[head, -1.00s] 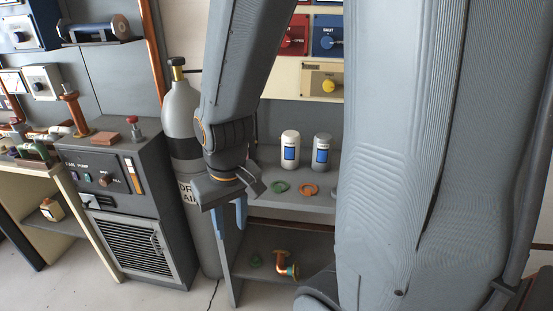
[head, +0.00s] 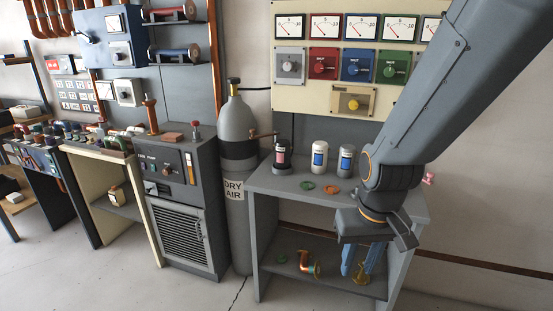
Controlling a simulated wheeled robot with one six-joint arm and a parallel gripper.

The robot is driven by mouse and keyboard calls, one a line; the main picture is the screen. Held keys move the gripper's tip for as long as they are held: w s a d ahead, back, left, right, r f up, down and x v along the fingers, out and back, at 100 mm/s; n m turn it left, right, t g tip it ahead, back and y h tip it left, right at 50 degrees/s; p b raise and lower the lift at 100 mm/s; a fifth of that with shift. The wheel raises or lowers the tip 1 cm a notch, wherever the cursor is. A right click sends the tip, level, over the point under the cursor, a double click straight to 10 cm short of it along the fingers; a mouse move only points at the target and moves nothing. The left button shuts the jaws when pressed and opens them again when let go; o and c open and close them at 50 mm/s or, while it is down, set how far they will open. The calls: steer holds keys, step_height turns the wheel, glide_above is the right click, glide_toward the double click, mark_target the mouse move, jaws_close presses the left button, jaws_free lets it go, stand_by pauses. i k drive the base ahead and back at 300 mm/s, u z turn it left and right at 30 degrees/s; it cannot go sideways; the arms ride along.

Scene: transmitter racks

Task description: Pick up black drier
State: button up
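The black drier (head: 282,157) is a dark canister with a pink window. It stands upright on a dark base at the back left of the grey bench top, beside the gas cylinder. A white canister (head: 319,156) and a grey canister (head: 346,160), both with blue windows, stand to its right. My gripper (head: 363,274) points down at the right of the picture, right of and lower than the black drier in the picture. Its blue fingers are apart with nothing seen held between them. A brassy object on the lower shelf shows behind the fingers.
A green ring (head: 307,186) and an orange ring (head: 332,189) lie on the bench top (head: 270,185). A grey gas cylinder (head: 237,190) marked DRY AIR stands left of the bench. A copper pipe fitting (head: 309,265) lies on the lower shelf. Open floor lies in front.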

mark_target(282, 147)
steer(key=u, duration=0.6)
steer(key=i, duration=0.65)
steer(key=u, duration=0.7)
steer(key=i, duration=1.2)
steer(key=z, duration=1.2)
steer(key=i, duration=0.45)
steer(key=z, duration=0.45)
